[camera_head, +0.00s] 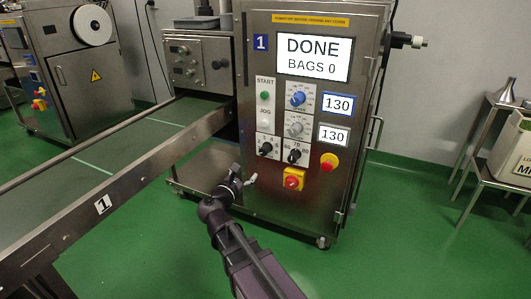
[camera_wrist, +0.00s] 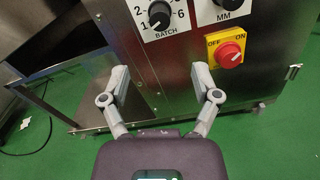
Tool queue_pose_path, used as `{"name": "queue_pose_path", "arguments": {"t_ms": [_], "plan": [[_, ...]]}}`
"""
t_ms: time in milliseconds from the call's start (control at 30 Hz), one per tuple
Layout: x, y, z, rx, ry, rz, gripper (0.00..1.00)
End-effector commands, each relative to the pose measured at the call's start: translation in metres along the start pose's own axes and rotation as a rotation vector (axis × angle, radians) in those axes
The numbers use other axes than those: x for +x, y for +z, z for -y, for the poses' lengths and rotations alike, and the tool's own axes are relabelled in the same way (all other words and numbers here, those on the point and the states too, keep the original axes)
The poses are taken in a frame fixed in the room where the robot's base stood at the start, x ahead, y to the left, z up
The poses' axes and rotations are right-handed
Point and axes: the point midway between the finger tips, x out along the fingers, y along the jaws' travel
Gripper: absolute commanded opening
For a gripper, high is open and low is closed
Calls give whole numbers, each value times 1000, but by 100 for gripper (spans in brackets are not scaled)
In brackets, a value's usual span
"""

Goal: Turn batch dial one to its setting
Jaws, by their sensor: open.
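Machine 1 (camera_head: 310,215) has a black batch dial (camera_head: 266,148) low on the left of its front panel. In the wrist view the batch dial (camera_wrist: 160,14) is at the top edge, on a white plate marked BATCH with numbers around it; part of its scale is cut off. I cannot tell for sure which number its knob points to. My gripper (camera_wrist: 160,76) is open and empty, its two fingers apart, below the dial in the picture and not touching it. In the head view my gripper (camera_head: 241,181) is low in front of the panel, below the dial.
A black MM dial (camera_head: 294,156) sits right of the batch dial, with a red and yellow OFF/ON switch (camera_head: 293,181) below it. A red emergency button (camera_head: 329,162) is farther right. The conveyor (camera_head: 130,150) runs along the left.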

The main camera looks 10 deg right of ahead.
Motion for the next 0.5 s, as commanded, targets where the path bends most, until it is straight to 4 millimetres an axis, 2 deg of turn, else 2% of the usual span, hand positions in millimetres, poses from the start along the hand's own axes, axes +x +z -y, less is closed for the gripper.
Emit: {"name": "queue_pose_path", "arguments": {"t_ms": [267,500], "plan": [[16,0,-1,1,-1,0,80],[47,0,-1,1,-3,0,80]]}}
